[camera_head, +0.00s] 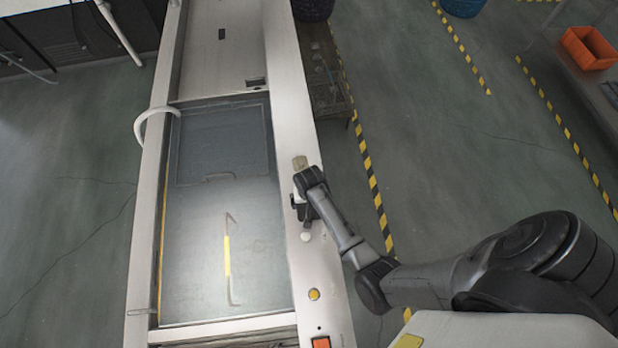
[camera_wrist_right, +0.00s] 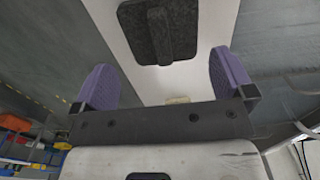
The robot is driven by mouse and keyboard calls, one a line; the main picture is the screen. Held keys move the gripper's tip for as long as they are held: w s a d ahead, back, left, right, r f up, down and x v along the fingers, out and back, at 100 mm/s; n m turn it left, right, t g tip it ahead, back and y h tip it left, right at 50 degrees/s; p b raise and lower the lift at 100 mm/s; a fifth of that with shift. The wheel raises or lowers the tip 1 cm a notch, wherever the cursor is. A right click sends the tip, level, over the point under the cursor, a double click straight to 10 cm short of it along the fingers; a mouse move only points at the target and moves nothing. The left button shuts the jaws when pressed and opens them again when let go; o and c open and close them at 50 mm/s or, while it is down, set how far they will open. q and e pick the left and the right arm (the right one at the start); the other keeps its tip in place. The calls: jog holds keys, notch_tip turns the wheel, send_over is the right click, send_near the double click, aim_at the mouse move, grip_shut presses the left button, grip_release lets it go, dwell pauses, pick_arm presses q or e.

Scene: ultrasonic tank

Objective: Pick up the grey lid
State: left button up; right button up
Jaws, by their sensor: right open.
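The grey lid (camera_wrist_right: 160,34) shows in the right wrist view as a dark speckled plate with a raised bar handle. It lies on a white rim (camera_wrist_right: 112,40) and is cut off by the top edge of that view. My right gripper (camera_wrist_right: 163,80) is open, with its two purple fingers spread and nothing between them. The lid appears beyond the fingers, apart from them. In the head view my right gripper (camera_head: 299,207) is over the tank's right rim and its arm mostly covers that spot, so I cannot make out the lid there. My left gripper is not in view.
The tank (camera_head: 195,270) holds greyish liquid with a yellow-marked wire handle (camera_head: 227,257) inside. A pale block (camera_head: 300,162), a white knob (camera_head: 305,237) and a yellow button (camera_head: 314,294) sit on the right rim. An orange bin (camera_head: 588,48) is far right.

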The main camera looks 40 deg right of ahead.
jog(key=shift+a+f, duration=0.1)
jog(key=shift+f, duration=2.55)
jog(key=c, duration=0.7)
jog(key=shift+r, duration=0.1)
jog(key=shift+c, duration=0.2)
